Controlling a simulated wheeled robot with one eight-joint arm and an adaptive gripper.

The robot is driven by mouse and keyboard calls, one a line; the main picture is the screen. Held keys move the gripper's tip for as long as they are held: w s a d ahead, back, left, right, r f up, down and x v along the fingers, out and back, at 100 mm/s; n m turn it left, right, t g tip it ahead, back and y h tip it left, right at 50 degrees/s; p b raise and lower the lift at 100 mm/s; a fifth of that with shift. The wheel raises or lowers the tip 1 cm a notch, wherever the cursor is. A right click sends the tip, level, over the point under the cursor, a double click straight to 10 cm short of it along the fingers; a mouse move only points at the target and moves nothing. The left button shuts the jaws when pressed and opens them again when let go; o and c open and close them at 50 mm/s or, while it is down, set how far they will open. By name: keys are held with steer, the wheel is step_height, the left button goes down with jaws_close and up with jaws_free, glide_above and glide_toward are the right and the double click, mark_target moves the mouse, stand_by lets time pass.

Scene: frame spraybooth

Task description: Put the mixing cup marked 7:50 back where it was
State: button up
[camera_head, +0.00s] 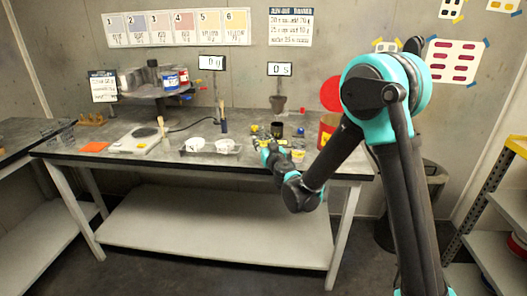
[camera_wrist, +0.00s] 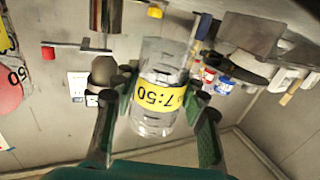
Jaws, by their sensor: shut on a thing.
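The clear mixing cup (camera_wrist: 158,105) with a yellow band marked 7:50 is between the fingers of my gripper (camera_wrist: 158,88) in the wrist view. The band reads upside down there, as does the rest of that view. My gripper is shut on the cup's sides. In the head view my gripper (camera_head: 270,156) is over the right part of the workbench (camera_head: 180,162); the held cup is too small and covered to make out clearly there.
White cups (camera_head: 198,143) stand mid-bench. A black cup (camera_head: 278,131) is just behind my gripper, with small yellow items nearby. A red container (camera_head: 327,132) stands to the right. A scale (camera_head: 140,142) and orange sheet (camera_head: 95,147) lie left. A raised shelf (camera_head: 150,92) holds cans.

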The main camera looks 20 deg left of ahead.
steer(key=shift+f, duration=2.1)
steer(key=shift+f, duration=0.1)
steer(key=o, duration=1.2)
steer(key=shift+s+d, duration=0.1)
steer(key=shift+d, duration=0.05)
